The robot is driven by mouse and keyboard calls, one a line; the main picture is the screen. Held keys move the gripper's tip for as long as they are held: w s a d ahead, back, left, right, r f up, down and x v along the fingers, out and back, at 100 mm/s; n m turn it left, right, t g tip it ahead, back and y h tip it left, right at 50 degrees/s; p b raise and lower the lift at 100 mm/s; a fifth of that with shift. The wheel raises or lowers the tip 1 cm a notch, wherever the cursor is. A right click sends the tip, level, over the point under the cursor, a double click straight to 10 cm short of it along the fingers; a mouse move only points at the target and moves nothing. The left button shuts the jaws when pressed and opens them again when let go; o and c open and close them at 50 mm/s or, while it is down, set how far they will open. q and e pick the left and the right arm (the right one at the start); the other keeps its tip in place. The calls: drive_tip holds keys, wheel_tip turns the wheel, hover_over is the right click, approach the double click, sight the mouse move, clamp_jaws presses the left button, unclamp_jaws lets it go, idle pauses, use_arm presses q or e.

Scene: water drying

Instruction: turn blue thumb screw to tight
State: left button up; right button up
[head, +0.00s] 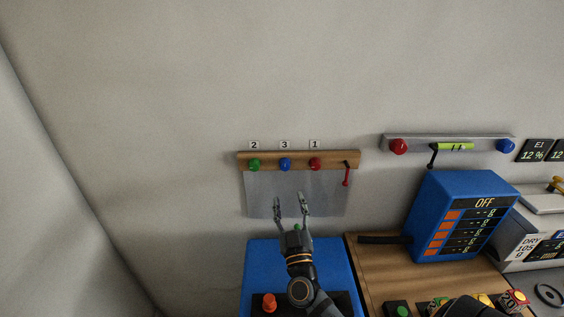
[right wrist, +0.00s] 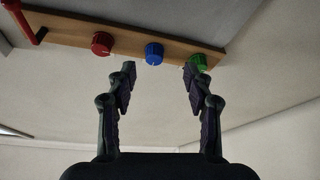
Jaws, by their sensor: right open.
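A blue knob (head: 285,164) sits on a wooden rail (head: 300,155) on the wall, between a green knob (head: 254,164) and a red knob (head: 315,163). A second blue knob (head: 505,146) is at the right end of a grey metal bar, far to the right. My right gripper (head: 290,198) is open and empty, below the wooden rail. In the right wrist view the open fingers point toward the rail, with its blue knob (right wrist: 154,53) between and beyond the tips, apart from them. My left gripper is not in view.
A red lever (head: 346,174) hangs from the rail's right end. A clear panel (head: 260,195) is below the rail. A red knob (head: 399,146) is on the metal bar's left end. A blue display box (head: 440,190) reading OFF stands right of my gripper. The wall above is bare.

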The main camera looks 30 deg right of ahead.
sight(285, 169)
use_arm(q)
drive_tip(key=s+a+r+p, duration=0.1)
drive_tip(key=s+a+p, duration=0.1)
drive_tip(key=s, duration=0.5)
use_arm(e)
drive_tip(key=w+d+r, duration=0.2)
drive_tip(key=w, duration=0.1)
drive_tip(key=w+d+r, duration=0.1)
drive_tip(key=w+r, duration=0.1)
drive_tip(key=shift+w+r, duration=0.1)
drive_tip(key=shift+x, duration=0.85)
drive_tip(key=shift+a+r, duration=0.2)
drive_tip(key=shift+r, duration=0.05)
drive_tip(key=shift+w+d, duration=0.1)
drive_tip(key=shift+c, duration=1.2)
drive_tip(key=c, duration=0.7)
drive_tip(key=shift+h, duration=0.3)
clamp_jaws()
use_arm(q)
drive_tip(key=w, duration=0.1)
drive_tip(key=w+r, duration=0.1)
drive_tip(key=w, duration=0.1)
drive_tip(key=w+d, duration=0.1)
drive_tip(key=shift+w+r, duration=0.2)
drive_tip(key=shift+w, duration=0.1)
use_arm(e)
drive_tip(key=shift+m, duration=0.4)
